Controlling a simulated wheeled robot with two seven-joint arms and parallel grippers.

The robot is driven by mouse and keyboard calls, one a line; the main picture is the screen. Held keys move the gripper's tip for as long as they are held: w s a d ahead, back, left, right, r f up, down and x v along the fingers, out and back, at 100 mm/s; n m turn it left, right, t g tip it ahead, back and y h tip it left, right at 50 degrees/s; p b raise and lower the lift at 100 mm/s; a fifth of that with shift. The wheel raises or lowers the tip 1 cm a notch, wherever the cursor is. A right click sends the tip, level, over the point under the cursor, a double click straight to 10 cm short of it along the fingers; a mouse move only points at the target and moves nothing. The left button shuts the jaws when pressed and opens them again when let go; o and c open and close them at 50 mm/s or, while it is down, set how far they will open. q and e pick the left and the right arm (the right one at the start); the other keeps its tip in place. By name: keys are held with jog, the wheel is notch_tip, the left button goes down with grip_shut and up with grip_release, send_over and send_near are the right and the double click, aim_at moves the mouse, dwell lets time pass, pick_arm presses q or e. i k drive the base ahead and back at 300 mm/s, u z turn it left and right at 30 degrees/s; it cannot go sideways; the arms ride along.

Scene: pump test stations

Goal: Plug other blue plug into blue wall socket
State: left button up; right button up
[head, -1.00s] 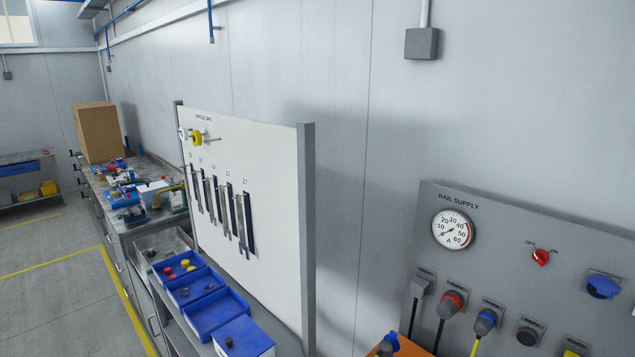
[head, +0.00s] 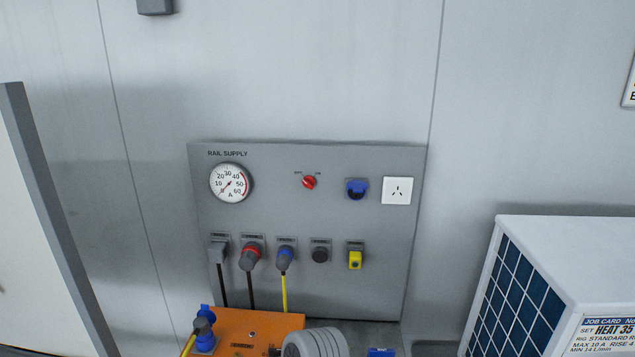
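The blue wall socket (head: 356,189) is on the upper right of a grey RAIL SUPPLY panel, with a blue cap at its top and a darker part below. No plug or cable shows at it. A grey plug with a blue ring (head: 286,257) sits in the panel's lower row, and a yellow cable hangs from it. Another blue plug or connector (head: 205,327) shows at the left end of an orange unit (head: 250,325), with a yellow cable beside it. Whether it is seated there I cannot tell. Neither of my grippers is in view.
The grey panel (head: 320,230) also carries a gauge (head: 231,184), a red switch (head: 309,182), a white outlet (head: 397,190), a red-ringed plug (head: 251,256) and a yellow connector (head: 355,258). A white cabinet (head: 570,260) stands at right. A white board's edge (head: 45,200) is at left.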

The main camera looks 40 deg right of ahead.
aim_at(284, 259)
jog(key=z, duration=1.65)
